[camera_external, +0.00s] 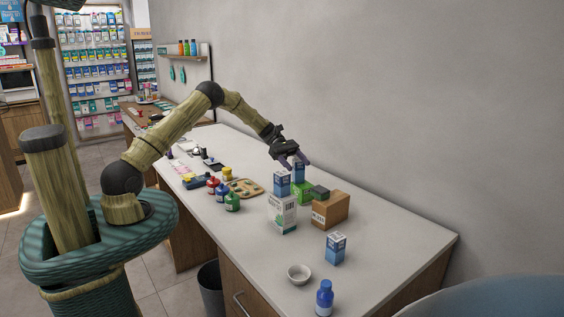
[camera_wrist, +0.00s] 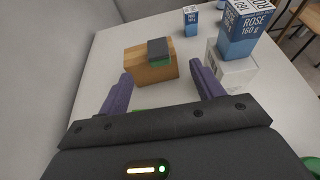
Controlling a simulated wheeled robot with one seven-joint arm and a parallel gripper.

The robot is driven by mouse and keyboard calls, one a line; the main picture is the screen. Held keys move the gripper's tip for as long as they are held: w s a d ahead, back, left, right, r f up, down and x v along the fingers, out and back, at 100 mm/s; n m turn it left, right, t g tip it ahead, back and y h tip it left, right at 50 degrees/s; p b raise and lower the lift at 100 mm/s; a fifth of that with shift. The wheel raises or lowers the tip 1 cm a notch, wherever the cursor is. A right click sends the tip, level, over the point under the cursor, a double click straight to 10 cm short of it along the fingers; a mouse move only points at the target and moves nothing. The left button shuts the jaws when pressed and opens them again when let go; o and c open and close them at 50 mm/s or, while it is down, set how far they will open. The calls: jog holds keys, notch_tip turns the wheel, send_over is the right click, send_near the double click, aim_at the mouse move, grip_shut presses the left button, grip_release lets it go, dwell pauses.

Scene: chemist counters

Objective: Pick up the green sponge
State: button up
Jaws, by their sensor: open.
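A small block with a dark grey top and a green lower layer, which looks like the green sponge (camera_wrist: 159,51), lies on top of a brown cardboard box (camera_wrist: 150,66). In the external view the sponge (camera_external: 319,192) shows mostly its dark top on the cardboard box (camera_external: 330,210). My gripper (camera_external: 297,161) is open and empty, above and behind the box. In the wrist view my gripper (camera_wrist: 161,80) has its purple fingers spread wide, with the sponge ahead between their lines and apart from them.
A bright green object (camera_external: 302,191) sits beside the cardboard box. A white carton (camera_external: 283,213) bears a blue-and-white box (camera_external: 282,181). The wall borders the counter's right side.

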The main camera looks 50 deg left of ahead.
jog(key=p, duration=0.3)
send_near(325, 191)
jog(key=x, duration=0.3)
jog(key=s+x, duration=0.1)
jog(key=x, duration=0.1)
jog(key=shift+d+f, duration=0.15)
jog(key=shift+d, duration=0.1)
jog(key=shift+d+p, duration=0.3)
jog(key=shift+p, duration=0.05)
jog(key=p+x, duration=0.1)
jog(key=x, duration=0.2)
jog(key=shift+w+d+f+p, duration=0.1)
jog(key=shift+w+d+p, duration=0.25)
jog(key=shift+p, duration=0.05)
jog(key=shift+d+f, duration=0.25)
jog(key=shift+d, duration=0.1)
jog(key=c, duration=1.1)
jog(key=shift+c, duration=0.2)
